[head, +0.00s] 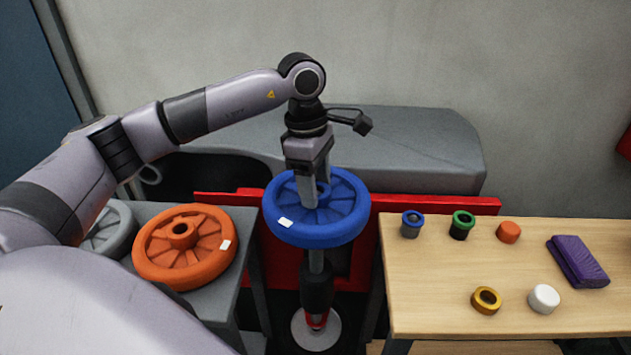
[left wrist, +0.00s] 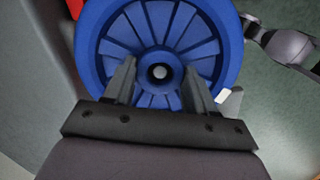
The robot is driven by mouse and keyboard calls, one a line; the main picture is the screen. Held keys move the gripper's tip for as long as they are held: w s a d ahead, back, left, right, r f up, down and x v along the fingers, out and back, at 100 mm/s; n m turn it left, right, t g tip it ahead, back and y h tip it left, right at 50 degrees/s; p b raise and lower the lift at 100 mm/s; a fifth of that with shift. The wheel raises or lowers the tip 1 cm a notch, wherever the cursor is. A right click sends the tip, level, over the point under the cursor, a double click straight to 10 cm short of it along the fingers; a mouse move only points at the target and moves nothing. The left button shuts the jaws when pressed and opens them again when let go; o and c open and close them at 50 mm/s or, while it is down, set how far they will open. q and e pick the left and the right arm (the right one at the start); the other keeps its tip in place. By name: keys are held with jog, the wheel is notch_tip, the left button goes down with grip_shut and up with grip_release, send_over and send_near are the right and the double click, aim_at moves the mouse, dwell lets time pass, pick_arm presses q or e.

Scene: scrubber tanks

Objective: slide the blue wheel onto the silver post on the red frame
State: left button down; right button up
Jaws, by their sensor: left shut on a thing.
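The blue wheel (head: 345,228) is roughly level above the red frame (head: 430,204). My left gripper (head: 318,200) points down from above and is shut on the wheel's hub. In the left wrist view the fingers (left wrist: 158,85) stand on either side of the hub of the blue wheel (left wrist: 228,55). A round silver end, apparently the silver post (left wrist: 160,72), shows in the hub's hole, near its centre. In the head view a silver shaft (head: 316,262) shows directly below the wheel. How far the wheel sits down on it is hidden. My right gripper is not clearly in view.
An orange wheel (head: 210,262) and a grey wheel (head: 112,235) lie on the dark left stand. The wooden table (head: 430,315) at right holds several small caps and rings and a purple folded cloth (head: 578,262). A grey machine body (head: 420,150) stands behind.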

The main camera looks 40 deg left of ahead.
pick_arm(q)
jog(key=shift+f+b, duration=0.8)
jog(key=shift+f, duration=0.5)
dwell(3.5)
jog(key=shift+c, duration=1.4)
grip_release()
jog(key=shift+f, duration=0.15)
jog(key=shift+r+p, duration=1.15)
jog(key=shift+r, duration=0.45)
jog(key=shift+r+p, duration=2.55)
jog(key=shift+r, duration=0.95)
